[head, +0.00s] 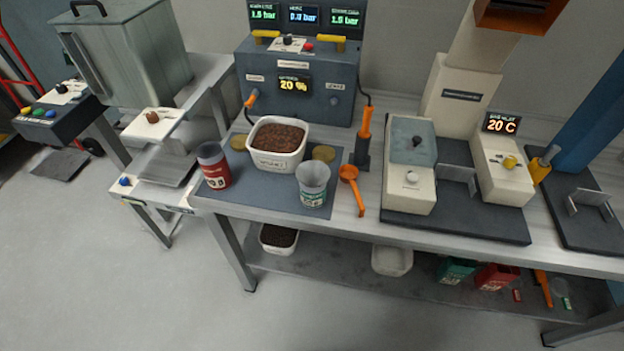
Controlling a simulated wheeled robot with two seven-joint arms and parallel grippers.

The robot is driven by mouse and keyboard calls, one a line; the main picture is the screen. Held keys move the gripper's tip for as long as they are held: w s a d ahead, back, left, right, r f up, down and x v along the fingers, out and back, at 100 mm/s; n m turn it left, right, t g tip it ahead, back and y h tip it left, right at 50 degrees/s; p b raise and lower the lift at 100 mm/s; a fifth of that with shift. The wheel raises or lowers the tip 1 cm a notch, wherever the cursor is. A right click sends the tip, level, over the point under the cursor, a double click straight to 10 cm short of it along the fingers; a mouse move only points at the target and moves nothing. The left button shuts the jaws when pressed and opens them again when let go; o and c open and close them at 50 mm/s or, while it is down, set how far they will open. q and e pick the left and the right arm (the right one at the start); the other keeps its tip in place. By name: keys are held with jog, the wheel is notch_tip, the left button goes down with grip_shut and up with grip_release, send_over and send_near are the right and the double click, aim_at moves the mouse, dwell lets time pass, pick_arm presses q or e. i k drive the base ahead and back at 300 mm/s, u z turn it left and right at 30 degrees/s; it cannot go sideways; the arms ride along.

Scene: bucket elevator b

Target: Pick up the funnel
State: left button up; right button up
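No thing in the head view is clearly recognisable as the funnel. A small yellow, tapered piece with a grey upper end (541,166) stands at the right of the table, by the blue post; I cannot tell if it is the funnel. A long orange piece (543,288) and a small pale and green piece (562,293) lie on the lower shelf at the right, too small to tell. Neither of my grippers is in view.
On the grey mat (236,196) stand a white tub of brown granules (277,145), a red-labelled cup (214,166) and a grey cup (312,184). An orange scoop (352,187) lies beside them. Machines line the table's back. The floor (130,290) in front is clear.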

aim_at(313, 174)
jog(key=u, duration=2.3)
jog(key=i, duration=1.65)
jog(key=z, duration=3.35)
